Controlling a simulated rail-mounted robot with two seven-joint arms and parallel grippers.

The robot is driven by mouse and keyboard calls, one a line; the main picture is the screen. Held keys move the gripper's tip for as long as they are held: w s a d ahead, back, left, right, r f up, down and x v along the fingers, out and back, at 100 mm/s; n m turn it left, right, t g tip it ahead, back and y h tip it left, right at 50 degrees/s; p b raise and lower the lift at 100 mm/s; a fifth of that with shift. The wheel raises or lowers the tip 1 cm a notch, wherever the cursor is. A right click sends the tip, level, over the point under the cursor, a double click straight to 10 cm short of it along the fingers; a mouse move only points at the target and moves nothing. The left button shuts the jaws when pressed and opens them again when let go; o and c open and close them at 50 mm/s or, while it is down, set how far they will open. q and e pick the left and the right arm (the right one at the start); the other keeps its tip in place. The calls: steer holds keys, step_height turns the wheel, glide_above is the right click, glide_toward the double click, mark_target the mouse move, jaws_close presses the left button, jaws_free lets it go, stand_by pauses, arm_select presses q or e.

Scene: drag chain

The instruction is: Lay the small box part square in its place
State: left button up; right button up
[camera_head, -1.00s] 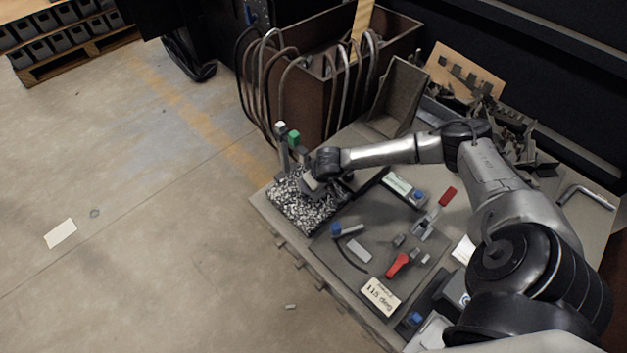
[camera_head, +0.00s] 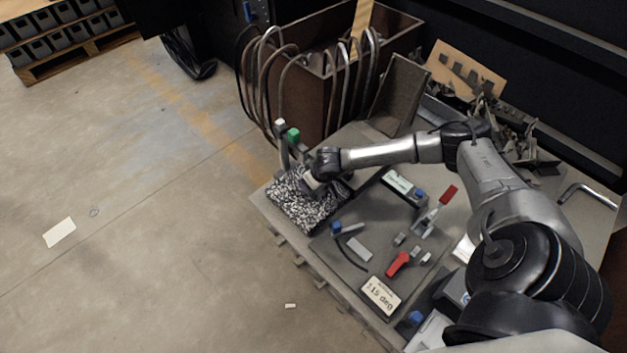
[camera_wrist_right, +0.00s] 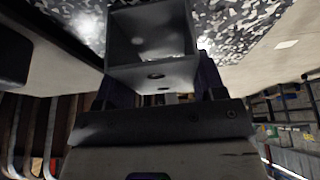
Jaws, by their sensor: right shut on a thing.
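My right gripper (camera_head: 314,184) is over the black-and-white speckled bed (camera_head: 290,212) at the table's left corner. In the right wrist view it is shut on a small grey box part (camera_wrist_right: 150,38), an open-sided metal box with a hole in one wall. The speckled bed (camera_wrist_right: 245,22) lies beyond the part in that view. I cannot tell whether the part touches the bed. In the head view the part is mostly hidden by my gripper. My left gripper is in neither view.
Posts with a white cap (camera_head: 280,125) and a green cap (camera_head: 294,135) stand behind the bed. A grey mat (camera_head: 345,262) to the right holds a red-handled clamp (camera_head: 398,264), small blocks and a sign (camera_head: 380,296). A brown bin with hoses (camera_head: 333,105) stands behind.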

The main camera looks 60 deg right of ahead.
steer(key=o, duration=1.1)
steer(key=shift+p+v, duration=3.5)
steer(key=shift+v, duration=3.4)
